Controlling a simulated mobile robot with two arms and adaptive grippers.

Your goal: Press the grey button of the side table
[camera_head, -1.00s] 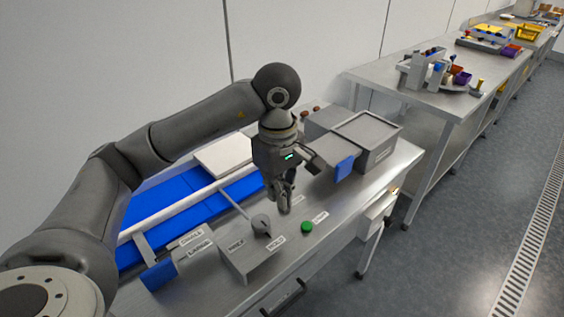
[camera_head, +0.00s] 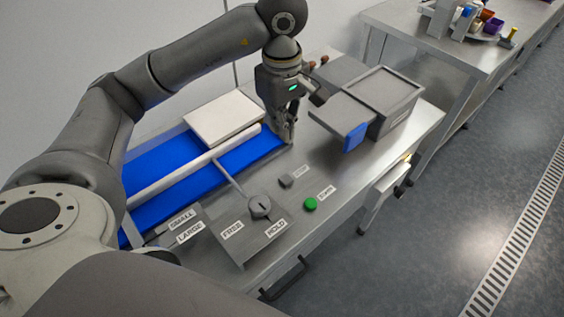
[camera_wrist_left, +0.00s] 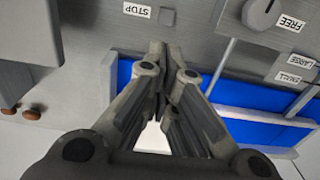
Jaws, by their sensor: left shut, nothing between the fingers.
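The grey button (camera_head: 286,181) is a small block on the metal side table (camera_head: 345,178), beside a white STOP label (camera_head: 301,172). It stands clear in the head view. In the left wrist view the grey button (camera_wrist_left: 167,16) is at the top, next to the upside-down STOP label (camera_wrist_left: 137,10). My left gripper (camera_head: 287,139) points down over the table, behind the grey button and near the end of the blue belt, apart from the button. Its fingers (camera_wrist_left: 161,50) are shut and empty. I cannot tell whether the grey button is pressed in. My right gripper is not in view.
A green button (camera_head: 311,204) lies nearer the front edge. A knob (camera_head: 260,206) sits on a box labelled FREE and HOLD. The blue belt (camera_head: 165,190) runs behind at left. A grey bin (camera_head: 388,100) with a blue flap stands right of my gripper.

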